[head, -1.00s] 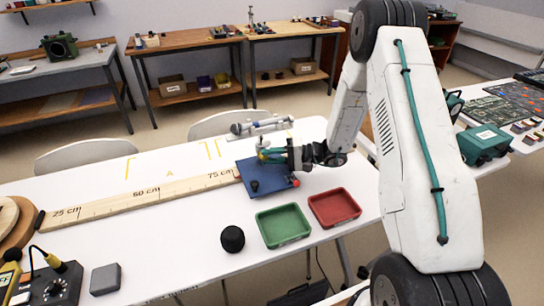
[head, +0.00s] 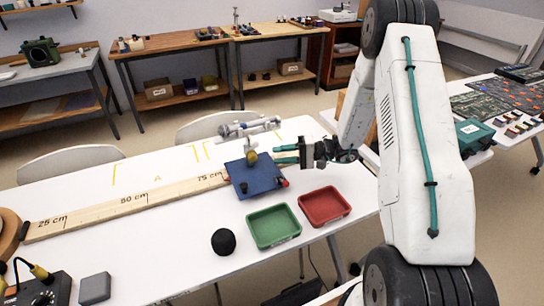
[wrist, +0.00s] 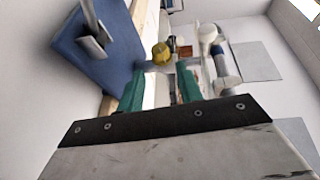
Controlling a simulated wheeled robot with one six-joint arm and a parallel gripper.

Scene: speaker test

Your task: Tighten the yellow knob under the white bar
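The yellow knob (head: 251,158) shows below the white bar (head: 250,128), above the blue plate (head: 262,184) on the white table. My gripper (head: 275,154) is to the right of the knob, with its two teal fingers pointing at it. In the wrist view the knob (wrist: 161,53) is beyond the fingertips, roughly between them and apart from them. The fingers (wrist: 160,78) are spread with nothing between them. The blue plate (wrist: 95,45) fills the upper left there, with a grey metal piece on it. The knob's thread is too small to make out.
A green tray (head: 249,238) and a red tray (head: 348,217) lie in front of the plate. A black round object (head: 223,242) is left of the green tray. A long wooden ruler (head: 100,218) runs left from the plate.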

